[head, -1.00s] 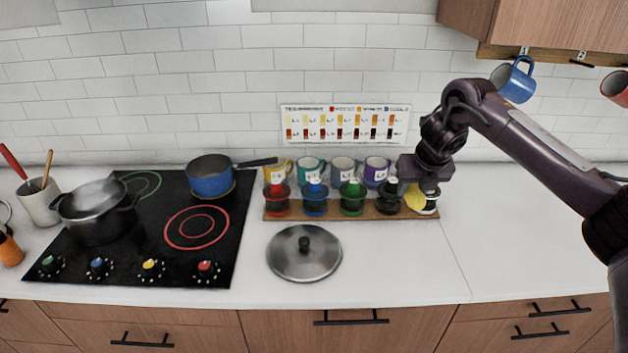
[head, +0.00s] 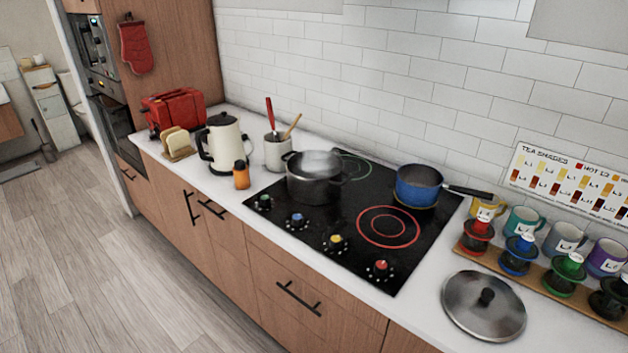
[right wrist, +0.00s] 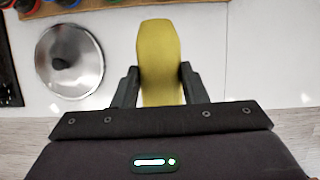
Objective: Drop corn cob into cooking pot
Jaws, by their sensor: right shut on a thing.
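The yellow corn cob (right wrist: 159,60) is between the two fingers of my right gripper (right wrist: 158,88) in the right wrist view, and the fingers are shut on it. It is held over the white counter, to the right of the pot lid in that view. The dark grey cooking pot (head: 312,186) stands on the far left of the black cooktop in the head view, uncovered, with a pale haze above it. Its inside is hard to make out. Neither of my grippers shows in the head view.
A blue saucepan (head: 418,183) sits on the cooktop (head: 335,222), its handle pointing right. The metal lid (head: 484,318) lies on the counter, also seen in the right wrist view (right wrist: 85,75). Left of the pot are a utensil crock (head: 278,153), an orange bottle (head: 241,177) and a kettle (head: 224,143).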

